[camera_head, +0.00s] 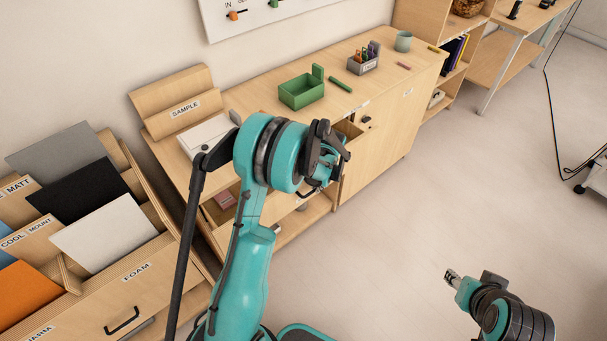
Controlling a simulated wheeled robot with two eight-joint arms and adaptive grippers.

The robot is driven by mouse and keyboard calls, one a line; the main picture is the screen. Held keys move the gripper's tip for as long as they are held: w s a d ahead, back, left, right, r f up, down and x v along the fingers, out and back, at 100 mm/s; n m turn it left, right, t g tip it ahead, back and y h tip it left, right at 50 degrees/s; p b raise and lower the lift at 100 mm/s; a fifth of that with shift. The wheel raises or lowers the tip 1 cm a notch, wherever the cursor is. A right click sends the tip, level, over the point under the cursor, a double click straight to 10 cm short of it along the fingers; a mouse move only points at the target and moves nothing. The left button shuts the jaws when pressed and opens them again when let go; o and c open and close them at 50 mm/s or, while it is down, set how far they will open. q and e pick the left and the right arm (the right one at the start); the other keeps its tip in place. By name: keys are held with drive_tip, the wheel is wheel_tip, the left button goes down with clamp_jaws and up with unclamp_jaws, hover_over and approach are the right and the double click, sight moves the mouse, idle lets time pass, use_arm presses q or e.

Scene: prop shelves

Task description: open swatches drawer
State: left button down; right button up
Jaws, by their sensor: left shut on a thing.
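A light wood cabinet (390,135) stands along the wall, with a drawer front below its top at my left gripper. My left gripper (318,180) is shut at this front, on what looks like a dark drawer handle (306,193). My wrist and fingers hide most of the drawer front, and no swatches label is readable. A narrow opening (348,130) shows under the cabinet top just right of the gripper. My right gripper (452,277) is over bare floor at lower right, apart from everything; its finger gap is unclear.
A green box (301,92), a grey tool caddy (363,63) and a cup (403,41) stand on the cabinet top. A sample rack (180,105) stands left. A foam bin (130,290) with boards is at lower left.

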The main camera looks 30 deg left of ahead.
use_arm(q)
drive_tip(key=s+d+b, duration=0.1)
drive_tip(key=s+d, duration=0.4)
drive_tip(key=d, duration=0.7)
drive_tip(key=shift+d, duration=0.35)
drive_tip(key=shift+s, duration=0.1)
drive_tip(key=c, duration=1.9)
unclamp_jaws()
drive_tip(key=r, duration=0.4)
drive_tip(key=d+r, duration=0.1)
drive_tip(key=r, duration=0.3)
drive_tip(key=d+r, duration=0.1)
drive_tip(key=r, duration=0.2)
drive_tip(key=shift+s+r, duration=0.4)
drive_tip(key=shift+r, duration=0.1)
